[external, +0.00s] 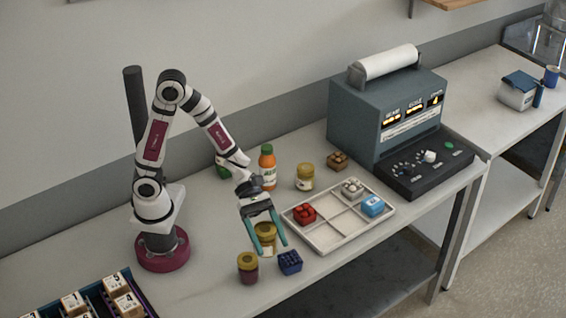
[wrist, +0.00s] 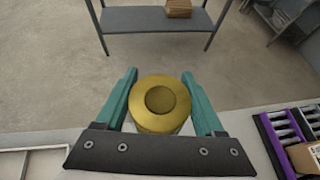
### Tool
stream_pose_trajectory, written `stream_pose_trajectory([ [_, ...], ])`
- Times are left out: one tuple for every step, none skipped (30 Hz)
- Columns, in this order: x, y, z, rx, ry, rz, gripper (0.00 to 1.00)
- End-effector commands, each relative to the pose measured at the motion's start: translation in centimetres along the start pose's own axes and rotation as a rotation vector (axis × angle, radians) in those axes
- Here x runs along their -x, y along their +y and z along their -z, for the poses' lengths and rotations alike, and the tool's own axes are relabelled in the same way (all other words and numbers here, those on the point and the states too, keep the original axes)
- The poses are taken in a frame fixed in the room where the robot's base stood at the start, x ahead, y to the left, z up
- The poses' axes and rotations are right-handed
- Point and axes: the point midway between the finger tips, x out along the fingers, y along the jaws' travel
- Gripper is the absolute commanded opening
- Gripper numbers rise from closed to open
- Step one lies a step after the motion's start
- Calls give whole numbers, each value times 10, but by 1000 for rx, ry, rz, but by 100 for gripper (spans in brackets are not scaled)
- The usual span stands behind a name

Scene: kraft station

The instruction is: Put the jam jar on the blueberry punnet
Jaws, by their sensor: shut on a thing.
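My gripper (external: 264,246) is shut on a gold-lidded jar (external: 265,235) with a pale body, partly covered by the fingers. In the wrist view its round gold lid (wrist: 160,102) sits between the teal fingers. I cannot tell its contents or whether it touches the table. The blueberry punnet (external: 290,262), small and dark blue, stands just right of and nearer than the held jar. Another gold-lidded jar (external: 248,268), with dark red contents like jam, stands left of the punnet, apart from it. I cannot make out the punnet or this jar in the wrist view.
A divided white tray (external: 318,240) holds red, pale and blue items to the right. Behind it are another jar (external: 305,177), an orange bottle (external: 267,167) and a brown punnet (external: 338,160). A crate of boxes (external: 88,300) is front left. The table's front edge is close by.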

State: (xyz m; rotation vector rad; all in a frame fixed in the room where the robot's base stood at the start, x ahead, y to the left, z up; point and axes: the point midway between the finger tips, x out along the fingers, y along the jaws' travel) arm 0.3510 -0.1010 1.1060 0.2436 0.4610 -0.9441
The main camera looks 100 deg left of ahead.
Motion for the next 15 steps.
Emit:
stream_pose_trajectory([
  [-2,-9,-2,-11,-2,19,0],
  [-2,-12,-2,-14,-2,27,0],
  [-3,-11,1,-16,-2,32,0],
  [-3,-7,4,-15,-1,34,0],
  [-3,-1,9,-14,-2,34,0],
  [-2,9,18,-13,-2,34,0],
  [-2,19,25,-12,-1,33,0],
  [-1,28,32,-11,-2,33,0],
  [0,40,41,-12,-2,33,0],
  [0,48,48,-12,-2,32,0],
  [0,56,54,-13,-2,33,0],
  [1,66,61,-14,-3,33,0],
  [1,72,66,-14,-3,33,0],
  [1,78,70,-16,-2,34,0],
  [1,84,74,-16,-3,33,0],
])
